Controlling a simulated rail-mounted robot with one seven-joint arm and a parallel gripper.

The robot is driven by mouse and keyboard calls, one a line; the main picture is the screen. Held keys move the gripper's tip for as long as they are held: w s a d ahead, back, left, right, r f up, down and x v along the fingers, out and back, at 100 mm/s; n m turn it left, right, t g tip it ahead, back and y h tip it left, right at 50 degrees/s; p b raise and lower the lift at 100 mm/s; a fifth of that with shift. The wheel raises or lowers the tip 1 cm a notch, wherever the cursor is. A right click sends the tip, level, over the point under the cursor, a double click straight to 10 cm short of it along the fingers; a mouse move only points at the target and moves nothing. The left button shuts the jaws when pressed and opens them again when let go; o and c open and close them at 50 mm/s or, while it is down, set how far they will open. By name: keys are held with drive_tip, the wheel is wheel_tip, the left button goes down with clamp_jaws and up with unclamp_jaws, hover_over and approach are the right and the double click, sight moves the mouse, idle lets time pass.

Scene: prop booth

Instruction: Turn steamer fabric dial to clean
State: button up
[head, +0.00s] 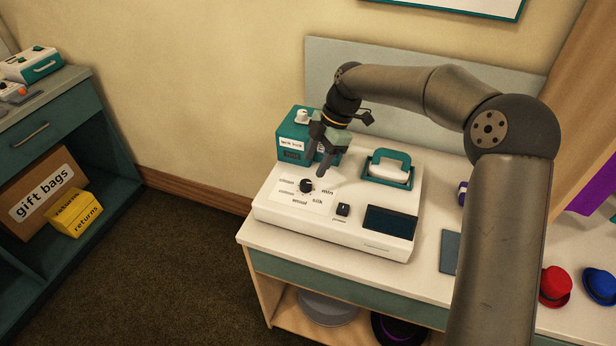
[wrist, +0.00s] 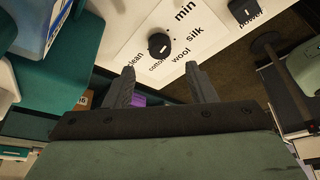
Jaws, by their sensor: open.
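The steamer (head: 330,232) is a white console on the counter. Its black round fabric dial (head: 306,186) sits on a pale label panel marked min, silk, wool, cotton and clean; the dial also shows in the wrist view (wrist: 158,45). A small light mark near the dial's edge faces roughly toward min in the wrist view, but the exact setting is hard to tell. My gripper (head: 317,164) is open and empty, above and behind the dial in the head view. In the wrist view its fingertips (wrist: 161,72) are spread, with the dial beyond them, apart from both.
A black power switch (head: 343,209), a dark screen (head: 390,222) and a teal-handled iron (head: 388,168) are on the console. A teal box (head: 290,130) with a white knob stands close behind, beside my gripper. Red (head: 555,287) and blue hats (head: 599,285) are at right.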

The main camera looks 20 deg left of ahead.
sight(306, 183)
drive_tip(key=x, duration=0.6)
drive_tip(key=shift+f, duration=0.2)
drive_tip(key=shift+c, duration=0.3)
drive_tip(key=c, duration=0.9)
